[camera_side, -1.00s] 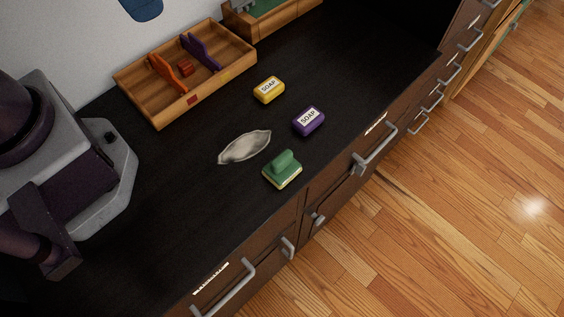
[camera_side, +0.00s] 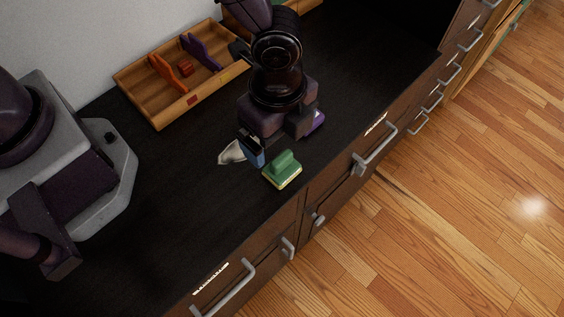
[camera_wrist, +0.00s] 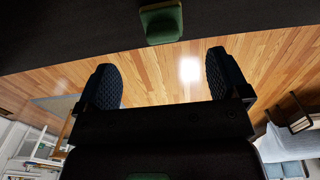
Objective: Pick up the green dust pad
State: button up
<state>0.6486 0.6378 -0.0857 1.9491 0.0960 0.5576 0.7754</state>
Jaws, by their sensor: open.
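The green dust pad (camera_side: 283,168) sits on the dark desk top near its front edge, with a raised grip on top and a pale underside.
A grey-white pouch-like item (camera_side: 232,152) lies beside the gripper, partly hidden. A purple soap (camera_side: 317,122) is mostly hidden behind my gripper. A wooden tray (camera_side: 160,119) with orange and purple items stands at the back left. Drawer handles (camera_side: 375,150) line the front.

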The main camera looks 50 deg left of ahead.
aim_at(280, 155)
notch_tip(280, 155, down, 10)
jog(key=shift+w, duration=0.15)
jog(key=c, duration=1)
